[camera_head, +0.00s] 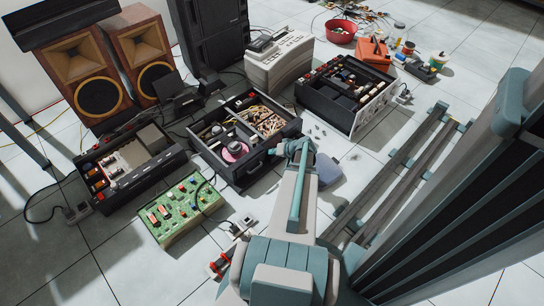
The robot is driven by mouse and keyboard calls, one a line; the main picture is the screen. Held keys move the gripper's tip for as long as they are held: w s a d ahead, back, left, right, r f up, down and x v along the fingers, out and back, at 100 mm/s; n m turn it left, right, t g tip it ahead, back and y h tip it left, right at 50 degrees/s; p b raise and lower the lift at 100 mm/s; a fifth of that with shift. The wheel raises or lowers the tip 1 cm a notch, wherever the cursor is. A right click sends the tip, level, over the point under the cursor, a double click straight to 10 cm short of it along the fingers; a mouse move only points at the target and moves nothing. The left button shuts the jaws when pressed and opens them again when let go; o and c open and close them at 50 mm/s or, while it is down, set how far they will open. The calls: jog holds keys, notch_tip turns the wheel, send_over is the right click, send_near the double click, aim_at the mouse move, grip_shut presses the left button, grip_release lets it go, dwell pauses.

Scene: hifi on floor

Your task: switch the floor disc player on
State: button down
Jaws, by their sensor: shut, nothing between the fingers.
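The disc player seems to be the open black unit (205,160) on the floor in the middle of the head view. Its lid is off. A pink disc with a dark round part on it lies in its left front section, and wiring and small parts fill other sections. I cannot make out which part is its power switch or whether it is on. My gripper (275,149) is small in view at the end of my arm, at the unit's front right side. It is shut and empty. I cannot tell whether it touches the unit.
A green circuit board (180,208) lies in front, with a power outlet (242,225) beside it. Open black chassis stand left (150,185) and right (350,125). A beige unit (280,62) and wooden speakers (85,75) stand behind. Cables cross the floor. Bare tiles show at lower left.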

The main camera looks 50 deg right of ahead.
jog(key=shift+f+b, duration=0.55)
jog(key=shift+f, duration=0.15)
jog(key=shift+w+d+f, duration=0.15)
jog(key=shift+w, duration=0.05)
dwell(0.5)
jog(key=shift+r, duration=0.65)
jog(key=shift+w+r+p, duration=0.1)
jog(key=shift+r+p, duration=0.45)
jog(key=shift+r, duration=0.25)
jog(key=shift+s+r+p, duration=0.2)
jog(key=shift+r+p, duration=0.6)
jog(key=shift+r, duration=1.2)
